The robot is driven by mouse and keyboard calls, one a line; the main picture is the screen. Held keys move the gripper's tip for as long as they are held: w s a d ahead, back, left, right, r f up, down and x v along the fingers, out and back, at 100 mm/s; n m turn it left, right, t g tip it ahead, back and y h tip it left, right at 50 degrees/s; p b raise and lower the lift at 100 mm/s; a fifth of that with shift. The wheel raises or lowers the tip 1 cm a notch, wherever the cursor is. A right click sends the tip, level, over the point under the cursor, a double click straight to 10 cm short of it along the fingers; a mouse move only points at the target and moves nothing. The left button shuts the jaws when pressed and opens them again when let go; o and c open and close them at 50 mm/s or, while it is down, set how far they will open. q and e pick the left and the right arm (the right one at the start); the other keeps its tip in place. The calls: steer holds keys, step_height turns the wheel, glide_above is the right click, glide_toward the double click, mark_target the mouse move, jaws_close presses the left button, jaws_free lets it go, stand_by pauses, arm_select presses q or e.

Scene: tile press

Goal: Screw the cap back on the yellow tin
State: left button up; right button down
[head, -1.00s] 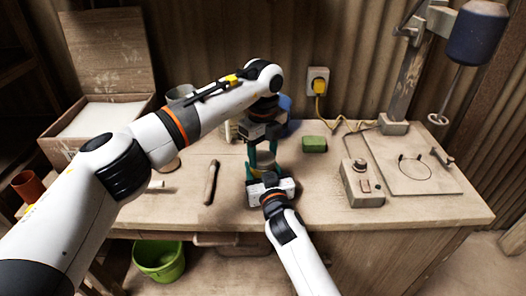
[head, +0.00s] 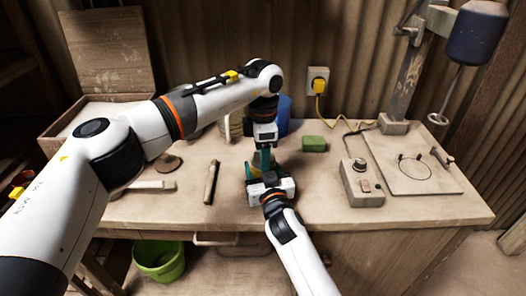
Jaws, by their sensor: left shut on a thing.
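My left gripper (head: 264,157) reaches down from above at the middle of the bench. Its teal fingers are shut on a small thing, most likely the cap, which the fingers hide. My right gripper (head: 264,172) comes in from the front, directly below the left one, with its teal fingers on either side of the yellow tin. The tin is almost wholly hidden between the two grippers. I cannot tell whether the cap sits level on the tin or how far it is turned.
The workbench (head: 318,205) has free room right of the grippers. A green block (head: 314,144) and a control box (head: 362,185) stand to the right. A wooden stick (head: 211,182) and a brown dish (head: 168,163) lie left. A green bucket (head: 158,262) stands below.

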arm_select(q)
steer(key=m, duration=0.5)
steer(key=o, duration=1.1)
steer(key=shift+r, duration=0.1)
steer(key=shift+r, duration=2.2)
steer(key=shift+c, duration=0.4)
